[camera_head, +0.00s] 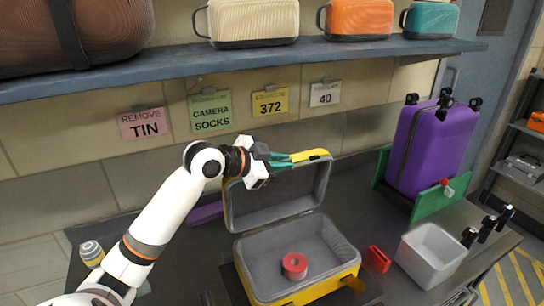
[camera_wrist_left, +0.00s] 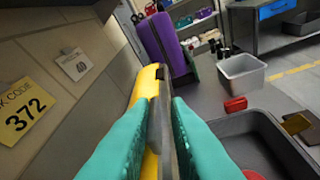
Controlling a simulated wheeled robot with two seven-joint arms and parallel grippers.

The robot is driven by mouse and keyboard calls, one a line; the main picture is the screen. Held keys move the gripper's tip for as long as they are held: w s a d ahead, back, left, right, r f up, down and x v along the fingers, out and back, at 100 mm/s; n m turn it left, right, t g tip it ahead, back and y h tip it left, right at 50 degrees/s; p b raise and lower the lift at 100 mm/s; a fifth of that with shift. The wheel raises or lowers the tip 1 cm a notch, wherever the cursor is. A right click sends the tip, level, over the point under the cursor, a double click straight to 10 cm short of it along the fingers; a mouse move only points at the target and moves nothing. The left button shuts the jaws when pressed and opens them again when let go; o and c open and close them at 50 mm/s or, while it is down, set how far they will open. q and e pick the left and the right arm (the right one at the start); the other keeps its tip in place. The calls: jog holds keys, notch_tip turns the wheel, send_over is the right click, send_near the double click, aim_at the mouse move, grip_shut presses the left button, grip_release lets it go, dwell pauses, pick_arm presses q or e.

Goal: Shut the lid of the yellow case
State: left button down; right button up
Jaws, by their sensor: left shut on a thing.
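The yellow case (camera_head: 317,291) lies on the dark table with its grey inside showing. Its lid (camera_head: 228,207) stands up at the back, open. A red ring-shaped roll (camera_head: 295,266) lies in the base; part of it shows in the left wrist view (camera_wrist_left: 254,175). My left gripper (camera_head: 290,160) is at the top edge of the lid. In the left wrist view its teal fingers (camera_wrist_left: 160,130) are shut on the lid's rim, one on each side. My right gripper is not in view.
A grey bin (camera_head: 432,256) and a red block (camera_head: 378,259) are right of the case. A purple suitcase (camera_head: 415,150) stands behind them by a green panel (camera_head: 444,198). A shelf (camera_head: 200,62) with several cases hangs above. Labels are on the wall.

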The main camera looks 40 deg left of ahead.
pick_arm(q)
jog(key=d, duration=0.1)
jog(key=s, duration=0.1)
jog(key=d, duration=0.1)
jog(key=shift+s+d+f+m, duration=0.25)
jog(key=shift+d+m, duration=0.05)
jog(key=shift+d, duration=0.05)
jog(key=shift+s+d+f, duration=0.2)
jog(key=shift+s+d, duration=0.05)
jog(key=shift+d, duration=0.35)
jog(key=c, duration=1.5)
grip_release()
jog(key=shift+f+y, duration=0.1)
jog(key=shift+y, duration=0.2)
jog(key=shift+c, duration=0.2)
jog(key=shift+s, duration=0.1)
jog(key=b+v, duration=0.2)
jog(key=v, duration=1)
